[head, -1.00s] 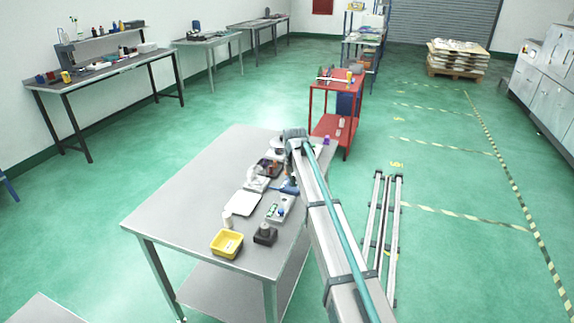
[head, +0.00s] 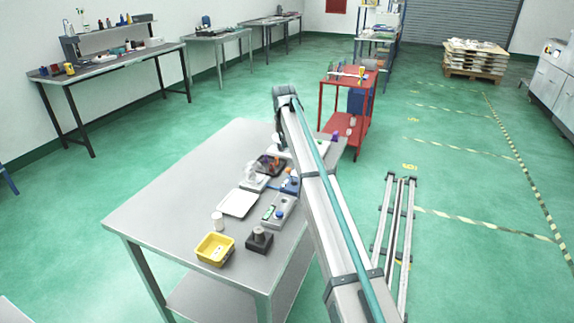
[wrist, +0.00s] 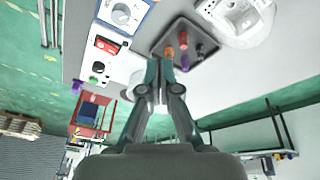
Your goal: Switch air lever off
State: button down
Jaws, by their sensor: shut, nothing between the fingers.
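No part is clearly readable as the air lever. A small blue part (head: 291,186) shows beside my arm at the table's right side in the head view; its shape is too small to tell. In the wrist view, a pale panel (wrist: 98,58) carries a red rocker switch (wrist: 107,45) and a green button. Beside it is a blue-edged box with a round white dial (wrist: 121,14). My gripper (wrist: 159,66) is shut and empty, its fingertips close to a dark tray (wrist: 196,27) with orange and red-brown small parts. My arm hides its fingers in the head view.
On the steel table (head: 150,205) are a yellow bin (head: 215,249), a white tray (head: 238,203), a white cup (head: 217,221) and a dark block (head: 259,240). The table's left half is clear. A red cart (head: 345,110) stands behind.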

jog(key=f+p, duration=0.1)
jog(key=f, duration=0.2)
jog(key=f+p, duration=0.2)
jog(key=f, duration=0.1)
jog(key=f+p, duration=0.1)
jog(key=f, duration=0.2)
jog(key=shift+s+d+p, duration=0.15)
jog(key=shift+d+p, duration=0.15)
jog(key=shift+d, duration=0.1)
jog(key=shift+s+d+f, duration=0.1)
jog(key=shift+s+f, duration=0.1)
jog(key=shift+s, duration=0.05)
jog(key=shift+s, duration=0.15)
